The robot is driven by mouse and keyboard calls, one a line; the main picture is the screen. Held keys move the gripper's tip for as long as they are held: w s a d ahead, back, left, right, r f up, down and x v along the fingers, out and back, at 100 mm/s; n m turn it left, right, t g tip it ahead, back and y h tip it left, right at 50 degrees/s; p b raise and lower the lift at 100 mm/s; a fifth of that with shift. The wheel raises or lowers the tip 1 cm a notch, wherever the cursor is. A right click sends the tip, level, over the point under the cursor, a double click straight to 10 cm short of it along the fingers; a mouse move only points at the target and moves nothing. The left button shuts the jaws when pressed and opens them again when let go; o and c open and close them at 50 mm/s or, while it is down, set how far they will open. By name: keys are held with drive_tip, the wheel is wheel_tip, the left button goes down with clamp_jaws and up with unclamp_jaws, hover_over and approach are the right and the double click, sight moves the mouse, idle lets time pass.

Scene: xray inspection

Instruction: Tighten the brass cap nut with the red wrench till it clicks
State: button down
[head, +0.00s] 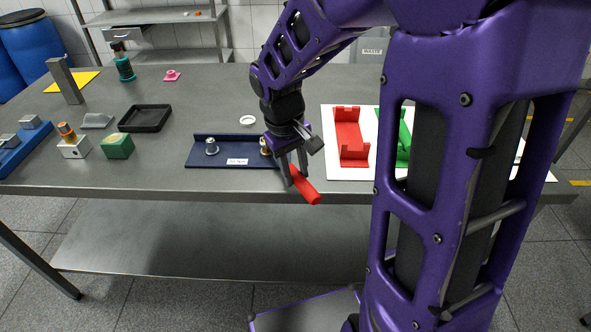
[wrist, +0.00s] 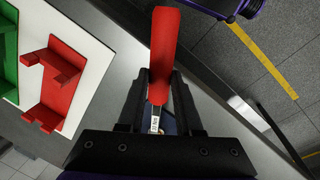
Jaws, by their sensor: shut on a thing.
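My gripper (head: 290,172) is shut on the red wrench (head: 309,191), and its fingers also show on both sides of the handle in the wrist view (wrist: 158,95). The red handle (wrist: 164,45) sticks out past the fingers toward the table's front edge.
A white board with a red holder (head: 351,140) and a green holder (head: 404,140) lies right of my gripper. A white ring (head: 248,121) lies behind the plate. A black tray (head: 145,118) and a green block (head: 118,146) stand left. The table's front edge is close.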

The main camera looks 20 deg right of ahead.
drive_tip(key=shift+f, duration=0.7)
drive_tip(key=shift+s+a+m, duration=0.15)
drive_tip(key=shift+a+m, duration=0.65)
drive_tip(key=shift+a, duration=0.2)
drive_tip(key=shift+a+r+m, duration=0.1)
drive_tip(key=shift+a+m, duration=0.7)
drive_tip(key=shift+a, duration=0.2)
drive_tip(key=shift+a+m+g, duration=0.3)
drive_tip(key=shift+a+m, duration=0.5)
drive_tip(key=shift+a, duration=0.2)
drive_tip(key=shift+w, duration=0.2)
